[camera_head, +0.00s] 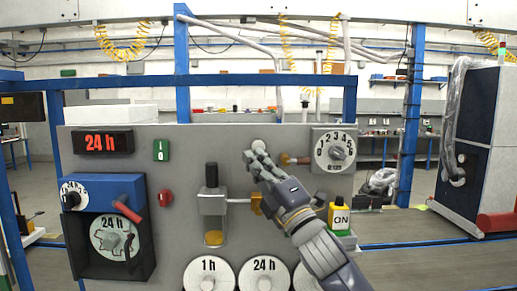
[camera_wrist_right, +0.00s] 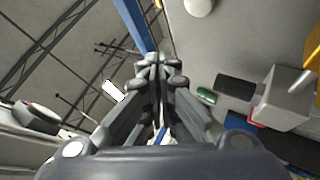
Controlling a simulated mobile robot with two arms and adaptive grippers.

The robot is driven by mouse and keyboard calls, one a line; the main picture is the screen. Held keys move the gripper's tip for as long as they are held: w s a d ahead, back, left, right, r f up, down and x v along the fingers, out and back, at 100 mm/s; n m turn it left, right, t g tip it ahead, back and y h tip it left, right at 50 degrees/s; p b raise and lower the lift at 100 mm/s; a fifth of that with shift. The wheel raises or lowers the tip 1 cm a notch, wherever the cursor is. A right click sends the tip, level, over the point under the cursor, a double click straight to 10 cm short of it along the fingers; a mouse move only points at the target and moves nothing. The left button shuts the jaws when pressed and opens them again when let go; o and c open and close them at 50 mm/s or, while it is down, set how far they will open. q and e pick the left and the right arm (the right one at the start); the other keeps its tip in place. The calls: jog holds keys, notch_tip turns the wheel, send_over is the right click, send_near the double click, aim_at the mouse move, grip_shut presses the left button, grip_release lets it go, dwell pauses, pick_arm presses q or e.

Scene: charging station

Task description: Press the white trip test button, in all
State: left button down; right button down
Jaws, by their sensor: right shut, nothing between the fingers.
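A pale round button (camera_head: 258,145), which looks like the white trip test button, sits near the top edge of the grey panel (camera_head: 215,143). Its lower part is partly covered by my right gripper (camera_head: 250,158). The right gripper is shut and empty, its fingertips at or just in front of the panel beside the button. I cannot tell whether they touch it. In the right wrist view, the shut fingers (camera_wrist_right: 160,62) point upward, and a white round knob (camera_wrist_right: 199,5) shows at the top edge, apart from them. My left gripper is not in view.
A numbered dial (camera_head: 335,151) sits right of the button, with a brown-tipped lever (camera_head: 295,159) between. A black-handled plunger (camera_head: 212,176) is to the left. A yellow ON switch (camera_head: 340,215) and round weights (camera_head: 209,275) are lower. A blue frame bar (camera_head: 260,80) crosses behind the panel.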

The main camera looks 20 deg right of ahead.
jog(key=w+d, duration=0.1)
jog(key=w, duration=0.5)
jog(key=shift+d, duration=0.35)
jog(key=shift+w, duration=0.1)
jog(key=shift+w, duration=0.1)
dwell(0.9)
jog(key=shift+w+d+p, duration=0.15)
jog(key=shift+w+p, duration=0.15)
jog(key=shift+w+d, duration=0.1)
jog(key=shift+w, duration=0.3)
dwell(0.8)
jog(key=shift+s, duration=0.15)
jog(key=shift+s+a, duration=0.2)
jog(key=shift+s, duration=0.45)
